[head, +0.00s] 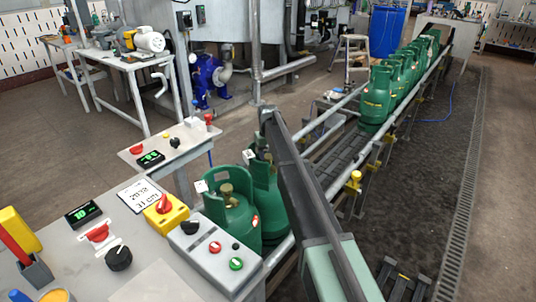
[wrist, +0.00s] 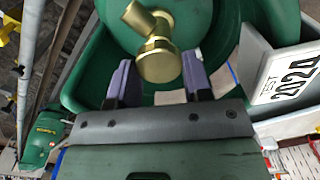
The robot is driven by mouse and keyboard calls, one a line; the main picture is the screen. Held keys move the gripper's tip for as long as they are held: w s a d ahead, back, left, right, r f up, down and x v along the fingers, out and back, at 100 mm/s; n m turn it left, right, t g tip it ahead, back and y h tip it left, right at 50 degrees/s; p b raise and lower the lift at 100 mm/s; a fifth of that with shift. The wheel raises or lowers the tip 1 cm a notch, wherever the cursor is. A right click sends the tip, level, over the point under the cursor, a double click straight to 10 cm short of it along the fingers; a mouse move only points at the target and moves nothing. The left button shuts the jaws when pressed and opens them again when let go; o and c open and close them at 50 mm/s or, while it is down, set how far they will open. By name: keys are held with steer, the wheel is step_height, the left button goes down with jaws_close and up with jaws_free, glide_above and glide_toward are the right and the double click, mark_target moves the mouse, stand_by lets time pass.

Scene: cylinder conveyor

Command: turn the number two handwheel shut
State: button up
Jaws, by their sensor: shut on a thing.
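In the wrist view the two purple fingers of my gripper (wrist: 157,68) stand on either side of a round brass handwheel (wrist: 158,62) and are shut on it. The brass valve body (wrist: 138,17) reaches up and left from it, inside the green collar of a gas cylinder (wrist: 80,75). In the head view two green cylinders stand near the bench: the front one (head: 238,222) shows its brass valve, and the one behind (head: 270,205) is partly hidden by my arm. My gripper is over the rear one; its fingertips cannot be made out there.
A white "TEST 2024" tag (wrist: 285,78) stands close to my right finger. Several green cylinders (head: 377,98) line the conveyor (head: 345,160) farther back. Control panels (head: 210,250) with knobs and buttons stand at front left. The floor right of the conveyor is mostly clear.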

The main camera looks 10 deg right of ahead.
mark_target(269, 155)
steer(key=m, duration=0.4)
steer(key=shift+d, duration=0.1)
steer(key=shift+m, duration=2.2)
steer(key=o, duration=0.9)
steer(key=shift+o, duration=0.2)
step_height(269, 155, up, 11)
steer(key=p, duration=1)
steer(key=shift+p, duration=0.4)
